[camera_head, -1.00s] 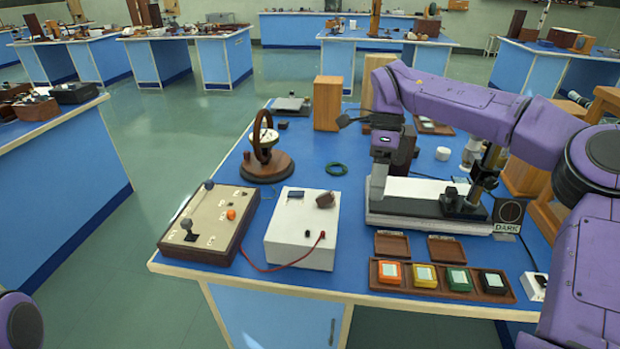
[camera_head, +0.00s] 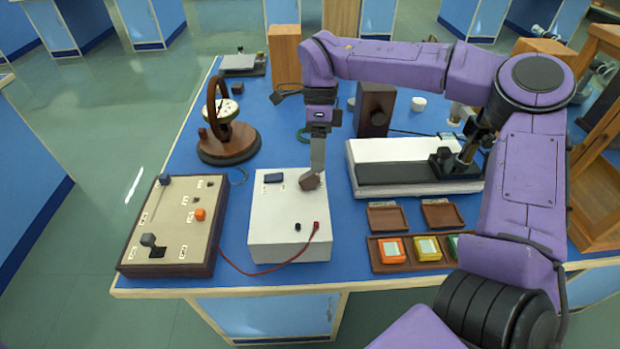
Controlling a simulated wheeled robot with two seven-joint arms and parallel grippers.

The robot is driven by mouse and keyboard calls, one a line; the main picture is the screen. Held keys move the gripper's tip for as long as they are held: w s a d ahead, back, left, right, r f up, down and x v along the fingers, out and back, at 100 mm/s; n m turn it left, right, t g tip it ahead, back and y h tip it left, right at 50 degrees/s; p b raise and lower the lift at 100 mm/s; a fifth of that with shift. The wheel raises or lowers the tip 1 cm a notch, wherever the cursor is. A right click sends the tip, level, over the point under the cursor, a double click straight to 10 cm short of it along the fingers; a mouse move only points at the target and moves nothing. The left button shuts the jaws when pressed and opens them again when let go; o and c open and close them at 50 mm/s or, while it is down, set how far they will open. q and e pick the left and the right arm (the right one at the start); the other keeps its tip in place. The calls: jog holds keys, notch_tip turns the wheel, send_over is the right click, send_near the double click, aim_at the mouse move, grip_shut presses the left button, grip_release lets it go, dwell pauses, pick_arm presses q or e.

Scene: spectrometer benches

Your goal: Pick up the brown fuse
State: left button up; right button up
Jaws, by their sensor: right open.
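The brown fuse (camera_head: 309,183) is a small dark-brown block on top of the white box (camera_head: 278,217), near its back right corner. My right gripper (camera_head: 316,172) points down directly at the fuse, with its grey fingers reaching the fuse's upper edge. It is open. The fingers overlap in this view, so I cannot tell whether they straddle the fuse or touch it. My left gripper is not in view.
The white box also carries a dark blue piece (camera_head: 273,178) and a red plug with a red lead. A control panel (camera_head: 176,226) with levers stands left. A tray (camera_head: 379,266) of coloured blocks lies right. A wooden stand with a ring (camera_head: 228,147) is behind.

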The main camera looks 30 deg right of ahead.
aim_at(299, 178)
jog(key=f, duration=0.2)
jog(key=a+f, duration=0.1)
jog(key=shift+w, duration=0.3)
jog(key=shift+s+f, duration=0.1)
jog(key=shift+s, duration=0.15)
jog(key=shift+s+d, duration=0.1)
jog(key=shift+s, duration=0.2)
jog(key=shift+c, duration=0.3)
jog(key=shift+w, duration=0.1)
jog(key=c, duration=0.8)
jog(key=shift+w+r, duration=0.15)
jog(key=shift+r, duration=1.6)
jog(key=shift+c, duration=0.2)
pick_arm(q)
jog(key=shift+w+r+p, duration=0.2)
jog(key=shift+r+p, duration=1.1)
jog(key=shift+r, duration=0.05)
pick_arm(e)
jog(key=w+a+r, duration=0.2)
jog(key=a+r, duration=0.4)
jog(key=w+a+r, duration=0.2)
jog(key=a+r, duration=0.4)
jog(key=a, duration=0.1)
jog(key=shift+w+r, duration=0.25)
jog(key=shift+r, duration=0.1)
